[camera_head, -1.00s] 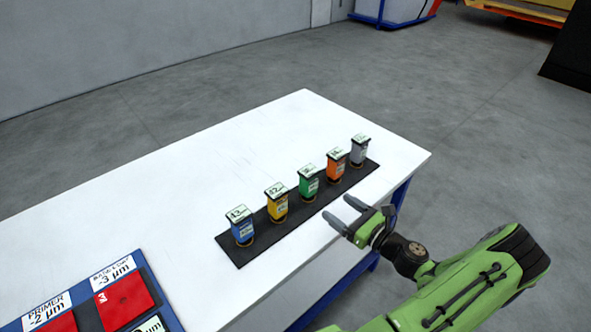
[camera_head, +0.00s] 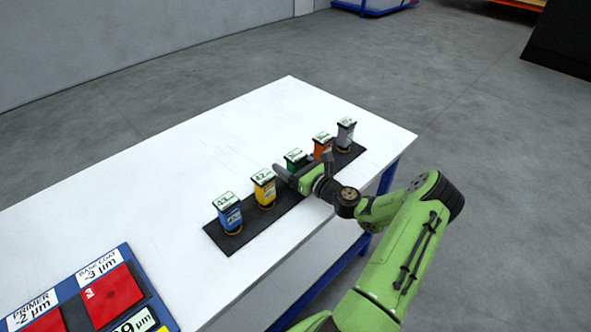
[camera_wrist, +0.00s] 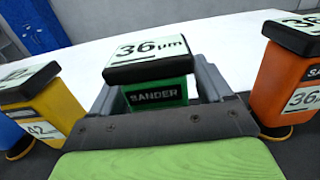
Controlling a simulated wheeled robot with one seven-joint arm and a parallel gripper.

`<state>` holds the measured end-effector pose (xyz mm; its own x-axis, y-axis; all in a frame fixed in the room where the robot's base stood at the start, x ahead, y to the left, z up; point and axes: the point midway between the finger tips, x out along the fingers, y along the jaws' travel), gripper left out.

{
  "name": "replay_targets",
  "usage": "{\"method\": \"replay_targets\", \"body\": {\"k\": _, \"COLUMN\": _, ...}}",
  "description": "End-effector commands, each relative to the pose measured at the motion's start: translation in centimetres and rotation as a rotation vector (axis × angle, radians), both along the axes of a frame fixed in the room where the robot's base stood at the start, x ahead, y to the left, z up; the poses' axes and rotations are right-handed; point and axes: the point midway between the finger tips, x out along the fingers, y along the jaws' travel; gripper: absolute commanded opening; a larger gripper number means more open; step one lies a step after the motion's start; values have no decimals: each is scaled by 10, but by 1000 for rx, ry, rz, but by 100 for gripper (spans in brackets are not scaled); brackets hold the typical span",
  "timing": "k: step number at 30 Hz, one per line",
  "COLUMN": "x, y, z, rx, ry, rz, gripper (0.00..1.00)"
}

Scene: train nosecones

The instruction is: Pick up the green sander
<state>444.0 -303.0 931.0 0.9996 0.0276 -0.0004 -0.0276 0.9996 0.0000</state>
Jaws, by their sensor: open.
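The green sander (camera_head: 296,157) stands upright on the black mat (camera_head: 231,243), between the yellow and orange sanders. Its lower part is hidden behind my gripper in the head view. In the wrist view the green sander (camera_wrist: 155,90) is straight ahead, with a white "36 µm" label on its black top and "SANDER" on its front. My gripper (camera_head: 302,166) is open and at the sander. In the wrist view its fingers (camera_wrist: 155,78) lie on both sides of the sander's body, below the top. I cannot tell whether either finger touches it.
The yellow sander (camera_head: 264,188) is close on the left and the orange sander (camera_head: 322,147) close on the right. A blue sander (camera_head: 228,213) and a grey one (camera_head: 345,134) stand at the mat's ends. The white table (camera_head: 170,190) is clear behind the row.

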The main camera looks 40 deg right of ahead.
Motion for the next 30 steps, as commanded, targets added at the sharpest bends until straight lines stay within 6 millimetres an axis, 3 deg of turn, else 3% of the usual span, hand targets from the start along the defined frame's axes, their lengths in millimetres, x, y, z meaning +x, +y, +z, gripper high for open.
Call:
{"method": "replay_targets", "body": {"k": 4, "x": -1, "y": 0, "z": 0, "rx": 0, "ry": 0, "rz": 0, "gripper": 77}}
{"method": "replay_targets", "body": {"k": 17, "x": -1, "y": 0, "z": 0, "rx": 0, "ry": 1, "rz": 0, "gripper": 11}}
{"method": "replay_targets", "body": {"k": 25, "x": -1, "y": 0, "z": 8, "rx": -2, "ry": -2, "rz": 1, "gripper": 11}}
{"method": "replay_targets", "body": {"k": 30, "x": -1, "y": 0, "z": 49, "rx": -6, "ry": -3, "rz": 2, "gripper": 11}}
